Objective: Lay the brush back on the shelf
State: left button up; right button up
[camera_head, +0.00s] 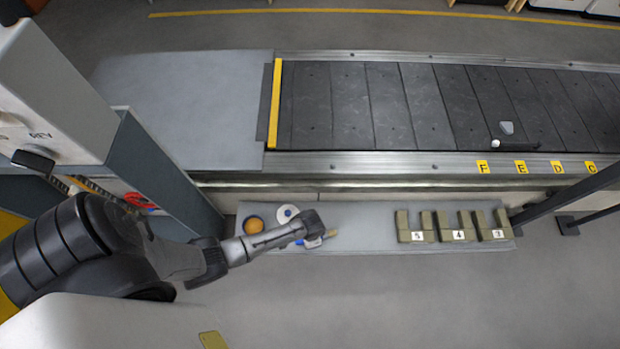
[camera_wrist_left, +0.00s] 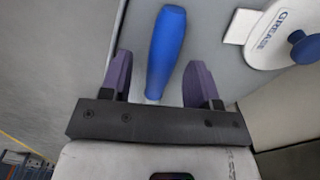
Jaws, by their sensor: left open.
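The brush (camera_wrist_left: 166,45) shows its blue handle in the left wrist view, against the grey shelf surface. In the head view my left gripper (camera_head: 314,236) is over the shelf (camera_head: 365,228), which runs below the conveyor. The brush appears to lie on the shelf. My right gripper is not in view.
A white grease container (camera_head: 287,213) with a blue knob and an orange round item (camera_head: 253,224) stand left on the shelf. Numbered olive holders (camera_head: 417,236) stand at its right. The shelf middle is clear. The conveyor rail (camera_head: 400,160) runs behind.

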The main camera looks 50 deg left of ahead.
pick_arm(q)
notch_tip(320, 180, up, 14)
jog(key=p, duration=0.9)
jog(key=shift+f, duration=0.1)
